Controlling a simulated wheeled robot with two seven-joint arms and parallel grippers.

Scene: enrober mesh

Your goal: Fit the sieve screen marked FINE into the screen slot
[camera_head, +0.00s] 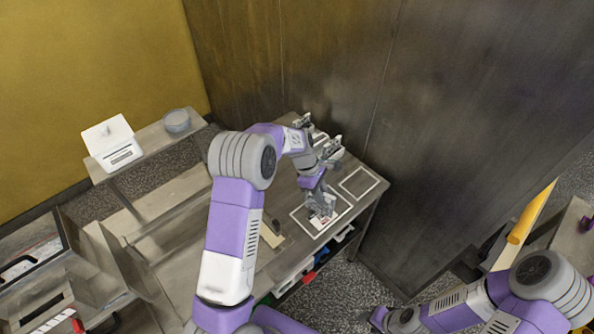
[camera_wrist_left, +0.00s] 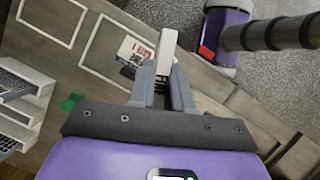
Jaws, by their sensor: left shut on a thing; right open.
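My left gripper (camera_head: 321,208) is over the near white-outlined rectangle on the table. In the left wrist view its fingers (camera_wrist_left: 164,75) are shut on a pale upright bar (camera_wrist_left: 168,38). A white label with red and dark print (camera_wrist_left: 133,50) shows just left of the bar, and a white piece with red print shows under the gripper in the head view (camera_head: 322,221). I cannot read the print, nor tell whether the bar belongs to the labelled piece. My right arm is at the lower right of the head view; its fingers are out of frame. I cannot identify the screen slot.
The table has a second, empty white-outlined rectangle (camera_head: 374,182) to the right. A tall dark wall (camera_head: 440,100) stands close behind. An orange-yellow tube (camera_head: 530,215) is at the right.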

